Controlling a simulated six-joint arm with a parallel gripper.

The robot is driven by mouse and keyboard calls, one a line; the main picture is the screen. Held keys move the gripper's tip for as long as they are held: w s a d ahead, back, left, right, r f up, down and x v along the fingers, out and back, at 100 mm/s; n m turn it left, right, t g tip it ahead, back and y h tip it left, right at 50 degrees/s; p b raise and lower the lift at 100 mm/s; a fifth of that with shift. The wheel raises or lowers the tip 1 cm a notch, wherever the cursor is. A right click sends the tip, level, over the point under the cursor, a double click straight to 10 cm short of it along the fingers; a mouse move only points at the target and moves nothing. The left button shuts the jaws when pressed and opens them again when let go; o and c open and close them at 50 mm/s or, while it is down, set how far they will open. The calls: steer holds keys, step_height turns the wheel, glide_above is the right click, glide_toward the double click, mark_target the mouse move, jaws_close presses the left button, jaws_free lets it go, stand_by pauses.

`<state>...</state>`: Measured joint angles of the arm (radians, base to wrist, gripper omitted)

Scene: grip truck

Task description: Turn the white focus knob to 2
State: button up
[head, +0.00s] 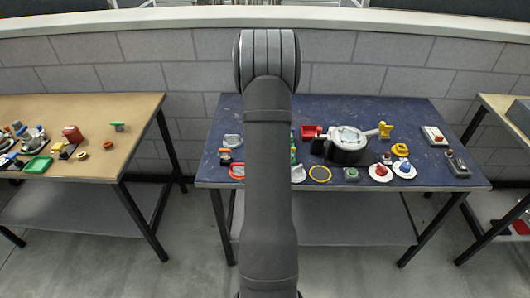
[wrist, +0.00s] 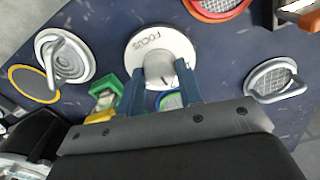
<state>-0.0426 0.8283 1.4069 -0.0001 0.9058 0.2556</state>
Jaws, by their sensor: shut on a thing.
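The white focus knob (wrist: 158,66) stands on a round white plate (wrist: 138,50) lettered FOCUS, near the middle of the wrist view. A short dark line shows on the knob. No number can be read around it. My gripper (wrist: 163,83) has its two blue fingers on either side of the knob, shut on it. The fingers and the gripper body cover part of the plate. In the head view my own arm hides the gripper and the knob.
Beside the gripper are a green and yellow block (wrist: 104,96), a blue-rimmed mesh disc (wrist: 170,101) and a white plate with a grey handle (wrist: 46,43). A grey-rimmed mesh disc (wrist: 275,80) lies right. The blue table (head: 400,112) has a large white-lidded pot (head: 346,136).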

steer(key=shift+m, duration=0.3)
steer(key=o, duration=1)
steer(key=shift+r, duration=0.1)
step_height(320, 180, up, 17)
steer(key=shift+r, duration=0.1)
step_height(320, 180, down, 18)
steer(key=shift+r, duration=0.25)
stand_by(0.5)
